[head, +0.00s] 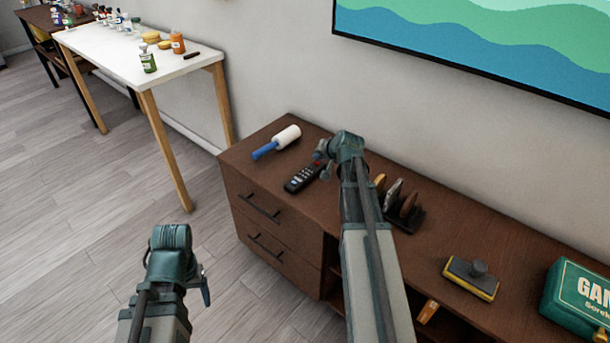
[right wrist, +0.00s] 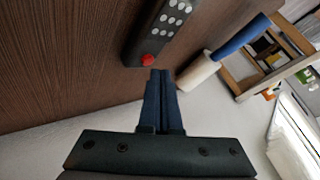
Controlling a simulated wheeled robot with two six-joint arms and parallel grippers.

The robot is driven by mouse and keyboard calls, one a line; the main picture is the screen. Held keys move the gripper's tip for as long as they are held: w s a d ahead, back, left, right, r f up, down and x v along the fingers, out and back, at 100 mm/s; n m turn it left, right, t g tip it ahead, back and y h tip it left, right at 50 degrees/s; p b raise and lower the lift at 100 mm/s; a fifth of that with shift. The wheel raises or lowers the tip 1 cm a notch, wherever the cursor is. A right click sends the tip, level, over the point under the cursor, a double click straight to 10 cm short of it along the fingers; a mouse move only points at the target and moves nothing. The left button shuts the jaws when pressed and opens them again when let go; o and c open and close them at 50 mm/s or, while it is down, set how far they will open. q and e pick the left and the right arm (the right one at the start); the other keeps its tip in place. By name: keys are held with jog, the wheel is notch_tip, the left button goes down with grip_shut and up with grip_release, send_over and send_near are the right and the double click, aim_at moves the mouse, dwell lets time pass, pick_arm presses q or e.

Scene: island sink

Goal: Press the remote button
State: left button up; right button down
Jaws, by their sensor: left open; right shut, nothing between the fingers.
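A black remote (head: 303,178) with light buttons lies on the brown wooden cabinet top, near its left end. In the right wrist view the remote (right wrist: 158,31) shows a red button (right wrist: 148,60) at its near end. My right gripper (head: 321,163) is over the remote's far end in the head view; its fingers (right wrist: 160,76) are shut and empty, with the tips close to the red button. Whether they touch it I cannot tell. My left gripper (head: 204,284) is open, low in front of the cabinet, away from the remote.
A lint roller (head: 278,141) with a blue handle lies left of the remote. A dark rack (head: 405,216), a yellow-edged block (head: 470,278) and a green game box (head: 580,298) stand to the right. A white table (head: 190,66) with bottles is at the upper left. The wall is behind.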

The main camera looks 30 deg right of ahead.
jog(key=shift+r, duration=0.1)
notch_tip(320, 180, up, 6)
jog(key=p, duration=0.6)
dwell(0.3)
